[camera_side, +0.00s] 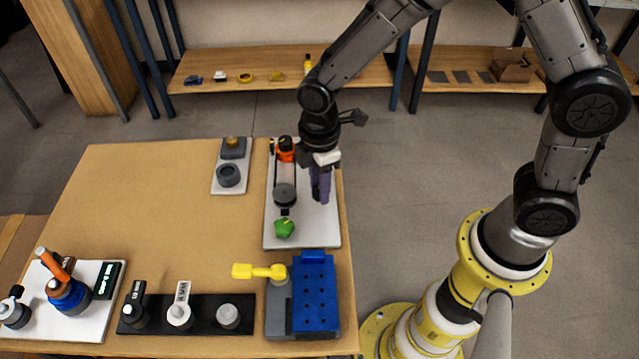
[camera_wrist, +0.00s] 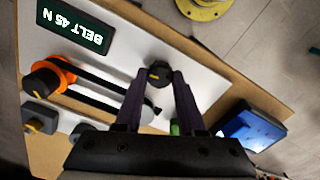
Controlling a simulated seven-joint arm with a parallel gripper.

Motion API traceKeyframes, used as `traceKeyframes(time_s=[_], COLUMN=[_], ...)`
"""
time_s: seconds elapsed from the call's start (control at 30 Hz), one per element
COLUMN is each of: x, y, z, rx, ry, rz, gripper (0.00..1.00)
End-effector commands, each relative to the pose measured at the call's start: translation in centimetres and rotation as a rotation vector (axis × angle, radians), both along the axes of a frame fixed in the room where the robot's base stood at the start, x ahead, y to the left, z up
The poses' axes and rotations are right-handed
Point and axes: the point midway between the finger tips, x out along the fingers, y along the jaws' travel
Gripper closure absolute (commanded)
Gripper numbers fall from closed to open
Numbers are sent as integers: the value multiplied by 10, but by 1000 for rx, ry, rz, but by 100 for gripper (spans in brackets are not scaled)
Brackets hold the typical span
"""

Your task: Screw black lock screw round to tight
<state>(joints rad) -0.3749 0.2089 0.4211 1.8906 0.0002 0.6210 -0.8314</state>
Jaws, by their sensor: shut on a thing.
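The black lock screw (camera_wrist: 160,72) stands on the white belt plate (camera_side: 314,232), and its round top shows between my fingertips in the wrist view. My gripper (camera_wrist: 159,80) is shut on it, with one dark purple finger on each side. In the side view my gripper (camera_side: 320,198) points down at the right part of the plate, and its fingers hide the screw. A black belt (camera_wrist: 100,88) runs from the orange tensioner (camera_wrist: 62,72) towards my fingers. A display (camera_wrist: 73,25) on the plate reads "BELT 45 N". The tightness of the screw cannot be seen.
A dark pulley (camera_side: 285,193) and a green piece (camera_side: 284,228) sit on the plate left of my gripper. A blue box (camera_side: 315,290) with a yellow handle (camera_side: 258,271) stands in front. A small board with grey parts (camera_side: 229,175) lies left. The table's middle is clear.

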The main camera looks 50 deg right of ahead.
Motion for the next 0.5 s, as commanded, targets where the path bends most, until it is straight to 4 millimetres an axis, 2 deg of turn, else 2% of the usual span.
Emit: traceKeyframes(time_s=[0.5], x=[1], y=[-1], z=[2], rx=[0], ry=[-2], rz=[-491], gripper=[100])
